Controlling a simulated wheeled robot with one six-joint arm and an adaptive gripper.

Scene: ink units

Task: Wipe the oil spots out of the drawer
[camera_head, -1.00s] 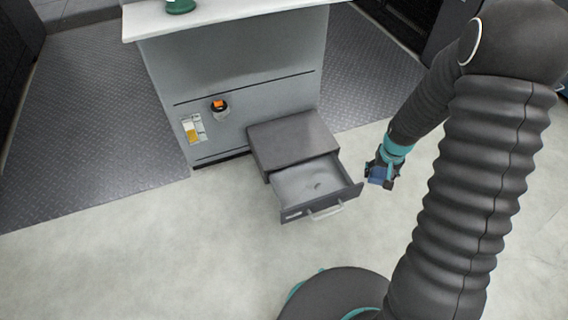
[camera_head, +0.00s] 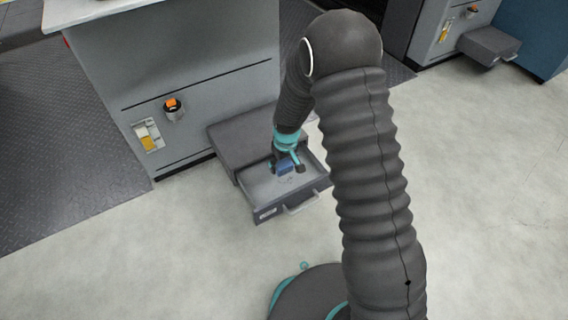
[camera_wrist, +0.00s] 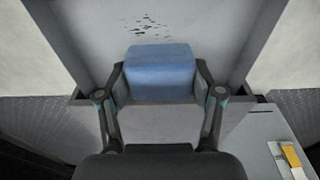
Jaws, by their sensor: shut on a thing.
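The open drawer (camera_head: 262,203) of a low dark grey box shows in the head view, pulled out toward the front, with a light grey floor and a front handle. My gripper (camera_head: 286,167) is over the drawer and shut on a blue cloth pad (camera_head: 285,169). In the wrist view my gripper (camera_wrist: 160,85) holds the blue pad (camera_wrist: 160,72) between both fingers. Dark oil spots (camera_wrist: 148,24) lie on the drawer floor just beyond the pad. In the head view my arm and gripper hide the spots. I cannot tell whether the pad touches the floor.
A grey cabinet (camera_head: 200,75) stands behind the drawer, with an orange knob (camera_head: 171,103) and a yellow-marked panel (camera_head: 149,139). The drawer's side walls stand close around my gripper. Another cabinet with a closed box (camera_head: 488,44) is at the upper right. The floor in front is clear.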

